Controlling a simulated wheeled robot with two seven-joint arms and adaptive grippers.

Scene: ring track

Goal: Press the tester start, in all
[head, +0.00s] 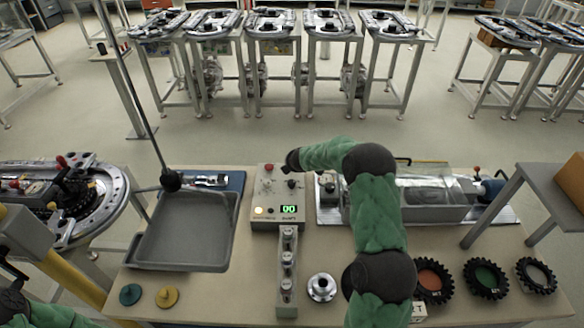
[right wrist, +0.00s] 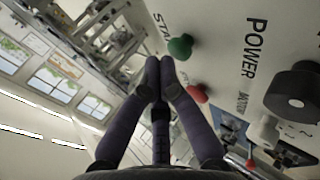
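The tester (head: 265,222) is a light grey box at the table's middle, with a green display (head: 289,210) reading "00" and a lit lamp (head: 258,210). My right gripper (head: 290,162) is at its far edge; in the right wrist view its fingers (right wrist: 159,70) are together and empty. There the green button (right wrist: 180,47), beside lettering starting "STA", is just ahead of the fingertips; contact cannot be told. A red button (right wrist: 197,93) is right of the fingers. In the head view the green button is not distinguishable. My left gripper (head: 12,303) is only partly visible at lower left.
A black knob (right wrist: 295,90) stands near the "POWER" lettering. A grey tray (head: 185,245) lies left of the tester, a clear-covered machine (head: 435,200) right. Several black toothed rings (head: 486,280) lie at front right. A vial rack (head: 287,270) stands before the tester.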

